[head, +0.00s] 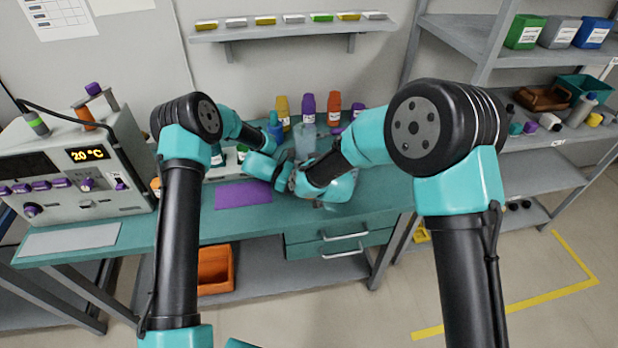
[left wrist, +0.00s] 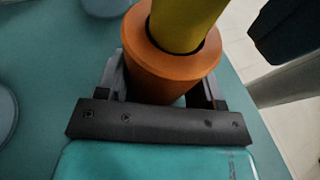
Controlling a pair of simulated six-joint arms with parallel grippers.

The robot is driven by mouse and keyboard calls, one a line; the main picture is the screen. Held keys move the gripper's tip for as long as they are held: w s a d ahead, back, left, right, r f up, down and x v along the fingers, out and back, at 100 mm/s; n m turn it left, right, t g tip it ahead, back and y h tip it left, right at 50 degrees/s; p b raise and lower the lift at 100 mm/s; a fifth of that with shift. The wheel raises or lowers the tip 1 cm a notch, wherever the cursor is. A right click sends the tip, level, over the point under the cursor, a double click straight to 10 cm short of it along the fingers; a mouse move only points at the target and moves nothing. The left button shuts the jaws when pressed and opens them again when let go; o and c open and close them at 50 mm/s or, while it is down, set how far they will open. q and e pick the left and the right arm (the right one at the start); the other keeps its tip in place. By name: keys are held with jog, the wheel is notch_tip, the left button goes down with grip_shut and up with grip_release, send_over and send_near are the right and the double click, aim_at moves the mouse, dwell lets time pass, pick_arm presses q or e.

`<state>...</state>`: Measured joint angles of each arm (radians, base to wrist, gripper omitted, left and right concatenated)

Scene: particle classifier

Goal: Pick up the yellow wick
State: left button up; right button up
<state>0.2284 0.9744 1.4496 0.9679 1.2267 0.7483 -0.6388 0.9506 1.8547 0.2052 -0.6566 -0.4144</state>
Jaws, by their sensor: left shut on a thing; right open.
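The yellow wick (left wrist: 187,22) stands up out of the round opening of an orange collar (left wrist: 165,65) in the left wrist view. A dark gap shows around the wick inside the opening. My left gripper (left wrist: 162,85) is shut on the orange collar, with one finger on each side. In the head view the left arm reaches to the bench's back middle, where its fingers and the held thing are hidden. My right gripper (head: 284,178) is open above the middle of the bench, close to the left one; its fingertips are hard to make out.
Yellow, purple and orange bottles (head: 308,108) stand at the back of the teal bench (head: 375,198). A purple mat (head: 243,194) lies at the front. A grey device (head: 75,165) with a lit display stands at left. Shelves (head: 540,152) with bins stand at right.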

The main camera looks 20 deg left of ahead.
jog(key=shift+c, duration=0.3)
grip_shut()
dwell(0.6)
